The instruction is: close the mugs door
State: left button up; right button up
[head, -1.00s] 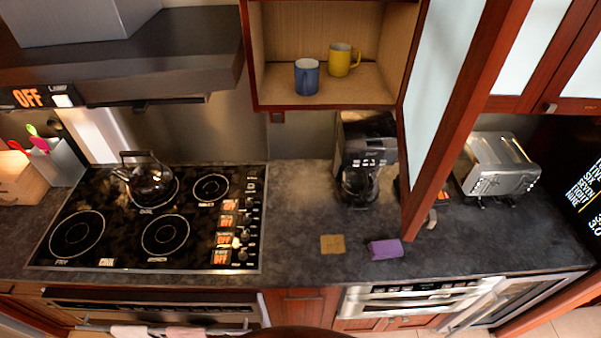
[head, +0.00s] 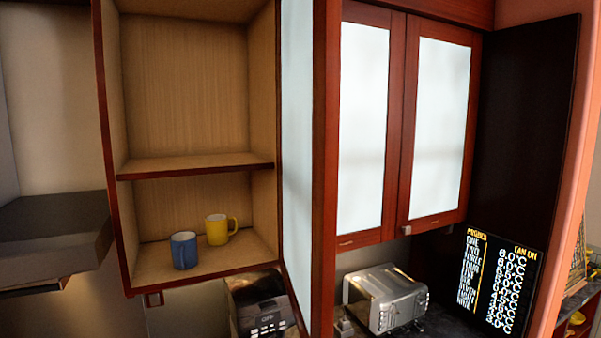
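The mugs cabinet (head: 185,165) is open at the upper left of the head view. A blue mug (head: 184,250) and a yellow mug (head: 221,229) stand upright on its bottom shelf. Its door (head: 299,150), a red-brown wooden frame with a frosted pane, stands swung out toward me on the right side of the cabinet. I see the door steeply from the side. Its lower end reaches below the cabinet, in front of the coffee maker. Neither of my grippers is in the view.
Shut frosted cabinet doors (head: 400,130) are to the right. Below are a coffee maker (head: 262,305), a silver toaster (head: 386,299) and a black display board (head: 497,280) with lit text. A dark range hood (head: 55,235) is at the left.

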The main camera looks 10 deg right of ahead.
aim_at(309, 32)
jog(key=k, duration=0.3)
jog(key=z, duration=1.4)
jog(key=i, duration=1.2)
jog(key=u, duration=1.95)
